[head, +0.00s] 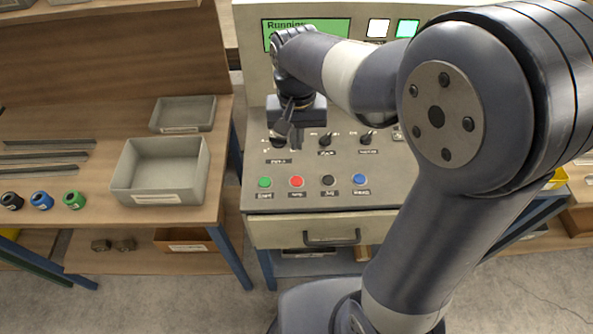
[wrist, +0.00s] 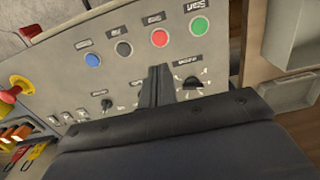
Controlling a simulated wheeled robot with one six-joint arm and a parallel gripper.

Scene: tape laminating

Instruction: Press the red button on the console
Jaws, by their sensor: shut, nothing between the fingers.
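The red button (head: 297,181) is a small round button in the front row of the sloped console panel (head: 400,188), between a green button (head: 265,182) and a black button (head: 327,180). It also shows in the wrist view (wrist: 160,38), beyond my fingertips and apart from them. My gripper (head: 284,130) is shut and empty, over the knob row behind the buttons. In the wrist view, the gripper's closed fingers (wrist: 157,72) point toward the button row and partly hide the panel.
A blue button (head: 360,180) ends the row. Dark rotary knobs (head: 325,139) stand behind it. The screen (head: 330,26) reads "Running". A red mushroom knob on yellow (wrist: 14,88) is at the wrist view's left. A grey bin (head: 160,190) sits on the left bench.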

